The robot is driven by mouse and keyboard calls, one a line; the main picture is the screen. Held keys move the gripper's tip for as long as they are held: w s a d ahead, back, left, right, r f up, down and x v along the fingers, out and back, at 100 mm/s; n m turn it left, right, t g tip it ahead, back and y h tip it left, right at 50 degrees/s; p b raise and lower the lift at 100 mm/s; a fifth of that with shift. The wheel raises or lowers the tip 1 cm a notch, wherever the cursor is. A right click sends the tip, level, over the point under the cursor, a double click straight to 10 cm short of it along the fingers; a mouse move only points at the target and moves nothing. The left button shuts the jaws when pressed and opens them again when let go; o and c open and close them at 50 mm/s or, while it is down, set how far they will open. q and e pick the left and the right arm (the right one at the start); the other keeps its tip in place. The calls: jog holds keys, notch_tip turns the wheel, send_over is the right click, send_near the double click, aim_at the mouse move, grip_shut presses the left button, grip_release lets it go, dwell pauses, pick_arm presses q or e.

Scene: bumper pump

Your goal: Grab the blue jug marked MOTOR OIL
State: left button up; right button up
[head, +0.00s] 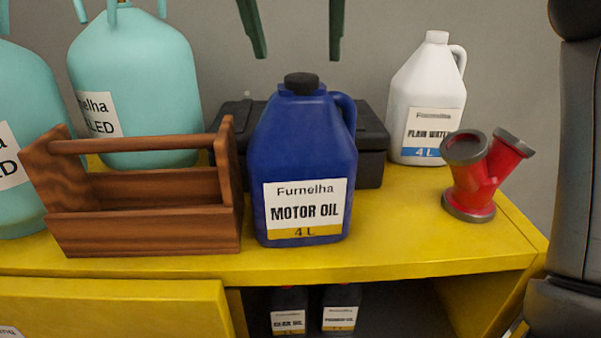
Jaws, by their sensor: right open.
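The blue jug (303,160) with a black cap stands upright on the yellow bench top (390,245), near its front edge. Its white and yellow label reads MOTOR OIL, 4 L, and faces me. Its handle is at the upper right. My left gripper is not in view.
A wooden tool carrier (150,232) stands close left of the jug. A black case (372,150) is behind it. A white PLAIN WATER jug (427,90) and a red pipe fitting (472,185) stand to the right. Teal tanks (135,75) are behind. Bottles (341,308) sit below.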

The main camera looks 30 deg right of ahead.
aim_at(301, 77)
jog(key=x, duration=0.5)
grip_shut()
dwell(0.8)
jog(key=shift+r, duration=0.1)
